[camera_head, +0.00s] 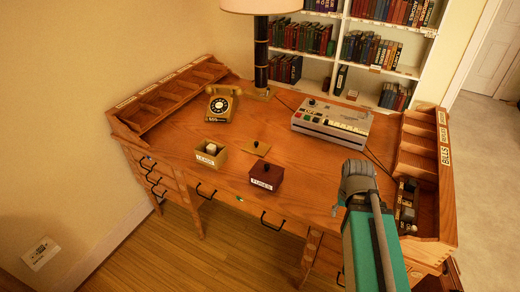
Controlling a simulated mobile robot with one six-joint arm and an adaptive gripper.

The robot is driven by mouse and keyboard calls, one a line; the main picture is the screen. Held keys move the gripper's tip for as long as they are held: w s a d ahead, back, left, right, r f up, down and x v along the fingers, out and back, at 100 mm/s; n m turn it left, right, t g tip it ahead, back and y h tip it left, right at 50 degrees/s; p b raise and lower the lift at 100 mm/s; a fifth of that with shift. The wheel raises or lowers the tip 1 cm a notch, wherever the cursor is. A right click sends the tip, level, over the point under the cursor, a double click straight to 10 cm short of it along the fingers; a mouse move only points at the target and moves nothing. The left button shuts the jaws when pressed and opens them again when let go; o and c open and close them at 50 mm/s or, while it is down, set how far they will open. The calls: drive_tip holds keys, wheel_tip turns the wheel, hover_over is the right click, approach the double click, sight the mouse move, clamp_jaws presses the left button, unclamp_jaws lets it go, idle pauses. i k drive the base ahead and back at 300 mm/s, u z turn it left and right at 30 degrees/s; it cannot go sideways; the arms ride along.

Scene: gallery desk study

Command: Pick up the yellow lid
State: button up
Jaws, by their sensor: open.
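The yellow lid (262,151) is a flat square with a small dark knob. It lies on the desk top in front of the typewriter-like machine, between a yellow box and a dark red box. The open yellow box (220,162) stands to its left with a pale object inside. The dark red box (263,195) stands just in front of it, with a label and a dark knobbed top. My gripper (352,185) is at the right, over the desk's front part and apart from the lid. It is open; its fingers are mostly hidden by my arm.
A yellow rotary telephone (221,104), a lamp (261,60) and a grey keyed machine (331,123) stand farther back. Wooden compartment racks line the left (170,92) and right (418,150) sides. The desk top (310,175) between the red box and my gripper is clear.

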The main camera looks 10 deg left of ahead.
sight(258, 148)
drive_tip(key=u, duration=0.1)
drive_tip(key=i, duration=0.95)
drive_tip(key=z, duration=0.05)
